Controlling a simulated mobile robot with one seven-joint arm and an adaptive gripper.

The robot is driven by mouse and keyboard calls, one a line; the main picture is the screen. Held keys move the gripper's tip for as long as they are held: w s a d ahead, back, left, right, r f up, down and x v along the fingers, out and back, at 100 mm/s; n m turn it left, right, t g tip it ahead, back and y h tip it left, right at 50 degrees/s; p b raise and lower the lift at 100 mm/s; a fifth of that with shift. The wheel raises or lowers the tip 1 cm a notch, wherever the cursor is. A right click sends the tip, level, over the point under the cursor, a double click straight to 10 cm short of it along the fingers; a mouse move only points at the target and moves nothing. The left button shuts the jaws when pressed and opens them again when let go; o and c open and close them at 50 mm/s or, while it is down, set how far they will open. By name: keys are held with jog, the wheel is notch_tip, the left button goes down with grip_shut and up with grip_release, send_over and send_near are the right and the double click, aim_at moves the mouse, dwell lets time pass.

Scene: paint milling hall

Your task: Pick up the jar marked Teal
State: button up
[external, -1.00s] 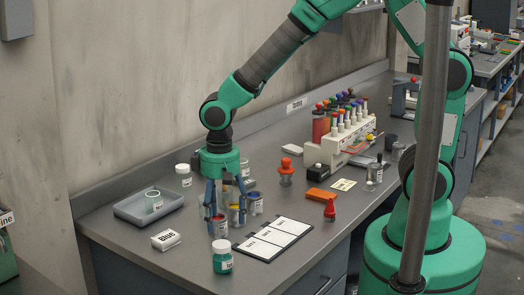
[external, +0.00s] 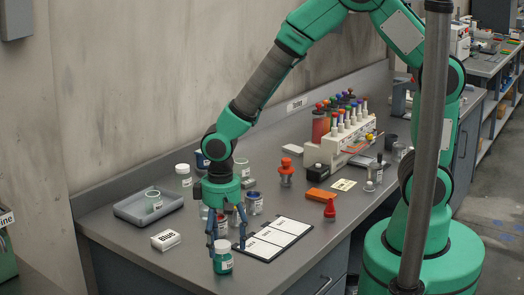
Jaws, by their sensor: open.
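A jar with teal contents, a white lid and a white label (external: 222,263) stands near the bench's front edge; its label is too small to read. My gripper (external: 228,246) points down over it with its fingers apart. The left finger overlaps the jar's left edge in the picture, and the right finger is to its right. Whether either finger touches the jar I cannot tell. Behind the gripper are several other jars, including one with a dark blue top (external: 254,203), partly hidden by the fingers.
A black-edged white chart (external: 273,240) lies right of the gripper. A white label block (external: 165,240) and a grey tray (external: 128,213) with a cup (external: 153,200) are to the left. More jars (external: 184,176) stand behind. A red stamp-like piece (external: 330,208) is farther right.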

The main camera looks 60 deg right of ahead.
aim_at(223, 258)
jog(key=shift+f, duration=0.25)
jog(key=shift+f, duration=0.15)
jog(key=shift+w+a+f+b, duration=0.1)
jog(key=shift+f+b, duration=0.6)
jog(key=shift+f, duration=1.75)
jog(key=c, duration=1.5)
jog(key=shift+o, duration=0.2)
jog(key=shift+r, duration=0.75)
notch_tip(223, 258, up, 2)
jog(key=shift+r+p, duration=0.15)
jog(key=shift+p, duration=0.45)
jog(key=s+d, duration=0.2)
jog(key=s, duration=0.2)
jog(key=s+d+p, duration=0.1)
jog(key=s+d, duration=0.2)
jog(key=s, duration=0.2)
jog(key=s+d+r+p, duration=0.1)
jog(key=s+d, duration=0.1)
jog(key=s, duration=0.3)
jog(key=shift+s+d+r, duration=0.1)
jog(key=shift+s+d, duration=0.05)
